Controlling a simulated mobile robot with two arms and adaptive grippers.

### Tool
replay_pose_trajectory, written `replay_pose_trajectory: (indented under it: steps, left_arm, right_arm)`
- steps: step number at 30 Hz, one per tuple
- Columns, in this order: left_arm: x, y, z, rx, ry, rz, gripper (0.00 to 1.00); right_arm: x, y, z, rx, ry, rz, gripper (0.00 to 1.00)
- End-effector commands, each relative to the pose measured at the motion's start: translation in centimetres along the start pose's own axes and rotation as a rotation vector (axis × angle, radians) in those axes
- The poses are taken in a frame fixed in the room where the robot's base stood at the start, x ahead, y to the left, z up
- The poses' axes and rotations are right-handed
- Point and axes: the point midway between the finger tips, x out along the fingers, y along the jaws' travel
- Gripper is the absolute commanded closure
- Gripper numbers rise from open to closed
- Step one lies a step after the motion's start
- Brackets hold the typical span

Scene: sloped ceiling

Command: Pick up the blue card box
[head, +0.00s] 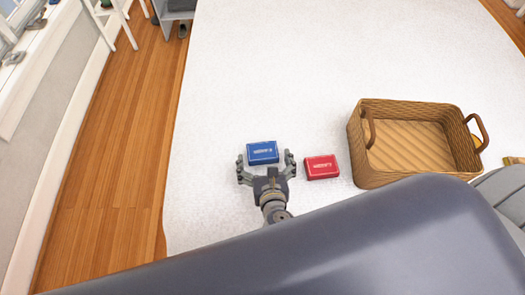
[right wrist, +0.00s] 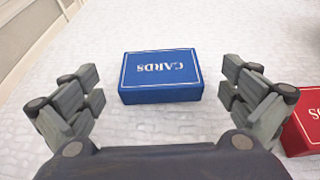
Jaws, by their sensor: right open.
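The blue card box (head: 262,152) lies flat on the white textured surface in the head view, just beyond my right gripper (head: 266,162). In the right wrist view the blue card box (right wrist: 161,77), lettered "CARDS", sits ahead between the two spread fingers of my right gripper (right wrist: 164,88). Neither finger appears to touch it. The right gripper is open and empty. My left gripper is in neither view.
A red box (head: 321,167) lies just right of the right gripper, and its edge shows in the right wrist view (right wrist: 308,120). A wicker basket (head: 359,150) with two handles stands further right. The white surface (head: 270,70) beyond the boxes is clear.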

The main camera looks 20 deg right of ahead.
Motion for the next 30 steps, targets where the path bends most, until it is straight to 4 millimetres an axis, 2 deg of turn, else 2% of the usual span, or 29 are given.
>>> replay_pose_trajectory:
  steps: [4, 12, 13, 18, 20, 30]
  left_arm:
    - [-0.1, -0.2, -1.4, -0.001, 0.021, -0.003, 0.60]
    - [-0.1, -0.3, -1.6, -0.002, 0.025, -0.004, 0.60]
    - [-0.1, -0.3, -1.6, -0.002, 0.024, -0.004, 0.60]
    - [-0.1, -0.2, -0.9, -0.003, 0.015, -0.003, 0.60]
    - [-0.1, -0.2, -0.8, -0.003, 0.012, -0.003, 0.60]
    - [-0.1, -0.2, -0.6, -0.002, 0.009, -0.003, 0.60]
  right_arm:
    - [1.8, 0.0, 0.0, 0.001, 0.000, 0.000, 0.00]
    - [2.2, 0.0, 0.0, 0.001, 0.001, 0.000, 0.00]
    - [2.2, 0.0, 0.0, 0.001, 0.001, 0.000, 0.02]
    - [2.2, 0.0, 0.0, 0.001, 0.001, 0.000, 0.41]
    - [2.2, 0.0, 0.0, 0.001, 0.001, 0.000, 0.52]
    - [2.1, 0.0, 0.0, 0.000, 0.001, 0.000, 0.52]
